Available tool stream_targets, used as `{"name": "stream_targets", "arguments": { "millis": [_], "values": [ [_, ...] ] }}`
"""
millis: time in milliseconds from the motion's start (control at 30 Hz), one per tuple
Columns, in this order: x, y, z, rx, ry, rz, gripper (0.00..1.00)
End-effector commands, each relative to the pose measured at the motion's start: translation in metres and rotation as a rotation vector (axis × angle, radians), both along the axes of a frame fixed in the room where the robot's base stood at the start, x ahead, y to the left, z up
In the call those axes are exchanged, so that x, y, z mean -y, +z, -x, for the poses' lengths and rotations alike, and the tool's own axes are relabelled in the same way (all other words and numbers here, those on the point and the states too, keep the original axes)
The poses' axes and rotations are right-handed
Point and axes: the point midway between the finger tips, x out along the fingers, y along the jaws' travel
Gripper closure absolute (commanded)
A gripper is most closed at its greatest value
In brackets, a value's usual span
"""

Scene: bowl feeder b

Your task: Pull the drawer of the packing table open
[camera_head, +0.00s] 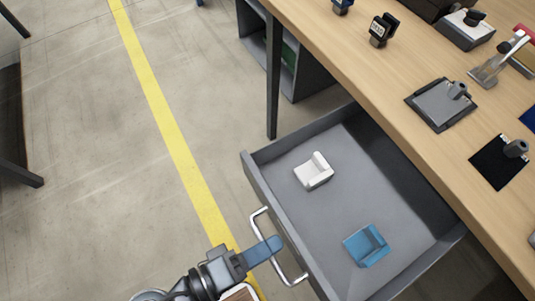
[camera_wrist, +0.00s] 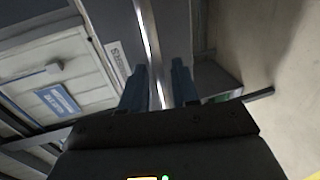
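The packing table (camera_head: 390,110) has a grey drawer (camera_head: 350,125) pulled well out from under its top. A metal bar handle (camera_head: 258,216) runs along the drawer front. My gripper (camera_head: 268,248) is at the middle of this handle, one blue finger crossing over the bar. In the wrist view my gripper's two blue fingers (camera_wrist: 160,85) stand on either side of the bright bar (camera_wrist: 147,30), close around it. They look shut on it. A white part (camera_head: 314,172) and a blue part (camera_head: 367,245) lie apart inside the drawer.
The table top holds clamps, pads and a stamp-like tool (camera_head: 381,29). A table leg (camera_head: 272,80) stands beyond the drawer's far corner. The floor with a yellow line (camera_head: 165,115) is clear to the left.

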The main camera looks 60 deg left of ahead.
Motion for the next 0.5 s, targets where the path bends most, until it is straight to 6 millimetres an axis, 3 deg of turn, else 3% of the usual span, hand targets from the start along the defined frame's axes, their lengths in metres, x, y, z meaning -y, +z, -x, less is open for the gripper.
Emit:
{"name": "stream_targets", "arguments": {
  "millis": [300, 500],
  "values": [
    [0.000, 0.009, 0.048, -0.002, 0.003, 0.000, 0.70],
    [0.000, 0.014, 0.068, -0.001, 0.001, 0.001, 0.70]
  ]
}}
